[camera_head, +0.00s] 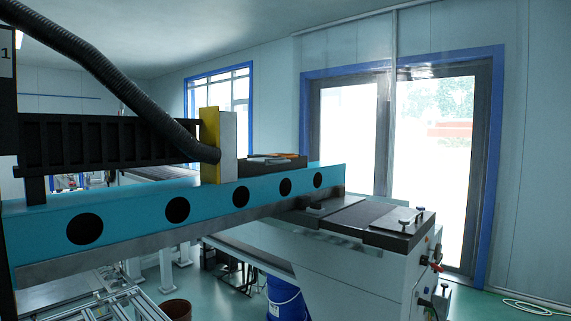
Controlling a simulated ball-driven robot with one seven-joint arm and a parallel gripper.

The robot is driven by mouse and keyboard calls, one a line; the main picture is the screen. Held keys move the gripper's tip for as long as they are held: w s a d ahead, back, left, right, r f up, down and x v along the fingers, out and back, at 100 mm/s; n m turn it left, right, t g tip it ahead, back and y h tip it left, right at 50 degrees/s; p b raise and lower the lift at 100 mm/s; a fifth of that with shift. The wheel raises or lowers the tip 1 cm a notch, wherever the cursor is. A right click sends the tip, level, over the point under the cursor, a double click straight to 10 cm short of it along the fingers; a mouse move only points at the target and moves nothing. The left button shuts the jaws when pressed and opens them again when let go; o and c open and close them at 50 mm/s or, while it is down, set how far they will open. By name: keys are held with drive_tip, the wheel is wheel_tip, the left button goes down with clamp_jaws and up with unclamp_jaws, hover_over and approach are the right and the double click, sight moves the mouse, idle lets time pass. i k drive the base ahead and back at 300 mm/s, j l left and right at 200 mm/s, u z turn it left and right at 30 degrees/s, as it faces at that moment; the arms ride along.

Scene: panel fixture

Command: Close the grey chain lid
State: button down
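My gripper is not in view. No part stands out clearly as the grey chain lid, and I cannot tell whether it is open or shut. A black slatted chain-like guard (90,142) runs along the top of a blue beam (130,213) at the left. At its right end stand an upright yellow plate (209,130) and a light grey plate (228,140) side by side. A black corrugated hose (110,78) comes down from the upper left to these plates and hides part of them.
A grey machine cabinet (350,275) with a dark top (350,215) and small handles stands at the right. A blue bucket (285,300) and a brown bin (176,309) are on the green floor. Metal frames (95,300) fill the lower left. Floor is clear at the lower right, except a white cable (535,307).

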sight(266, 162)
drive_tip(key=i, duration=0.7)
drive_tip(key=i+l+u, duration=0.15)
drive_tip(key=i, duration=1.3)
drive_tip(key=i+l+u, duration=0.15)
drive_tip(key=i, duration=0.55)
